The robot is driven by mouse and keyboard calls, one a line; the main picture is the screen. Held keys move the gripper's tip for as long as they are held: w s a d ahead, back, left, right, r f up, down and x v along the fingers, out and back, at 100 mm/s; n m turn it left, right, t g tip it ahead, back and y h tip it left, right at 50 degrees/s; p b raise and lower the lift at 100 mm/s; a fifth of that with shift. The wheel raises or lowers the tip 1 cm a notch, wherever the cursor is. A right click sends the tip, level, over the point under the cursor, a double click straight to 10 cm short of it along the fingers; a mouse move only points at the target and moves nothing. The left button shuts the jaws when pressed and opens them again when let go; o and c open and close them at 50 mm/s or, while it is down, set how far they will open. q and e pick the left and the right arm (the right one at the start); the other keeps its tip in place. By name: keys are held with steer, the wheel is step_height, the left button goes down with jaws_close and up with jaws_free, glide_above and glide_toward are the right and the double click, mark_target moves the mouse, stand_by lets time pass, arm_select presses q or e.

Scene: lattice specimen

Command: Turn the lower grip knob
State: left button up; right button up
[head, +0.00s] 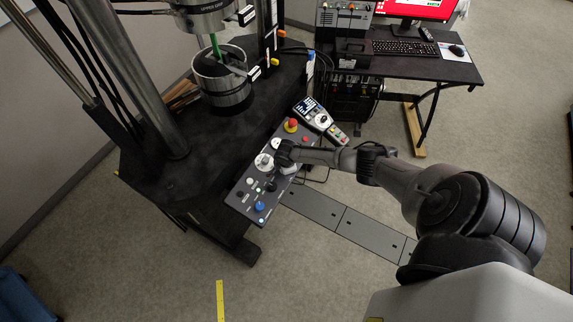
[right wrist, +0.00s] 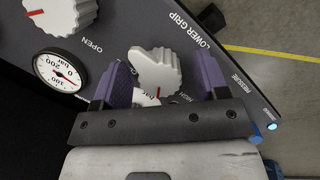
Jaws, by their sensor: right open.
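The lower grip knob (right wrist: 155,68) is white with a ridged rim. It sits beside the "LOWER GRIP" lettering on the dark control panel (right wrist: 95,22). My right gripper (right wrist: 161,62) is open, with one purple finger on each side of the knob. Gaps seem to show between the fingers and the knob; I cannot tell if either touches. In the head view my right gripper (head: 284,157) is over the control panel (head: 240,196) and hides the lower grip knob, at least mostly. My left gripper is not in view.
A second white knob (right wrist: 62,14) with a red mark and a pressure gauge (right wrist: 60,71) are close on the left in the wrist view. A red emergency button (head: 291,125) and a handset (head: 320,121) are beyond my gripper. A testing frame (head: 180,130) stands left.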

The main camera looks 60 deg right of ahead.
steer(key=p+v, duration=0.2)
steer(key=v, duration=1.1)
steer(key=shift+r, duration=0.35)
steer(key=shift+w, duration=0.1)
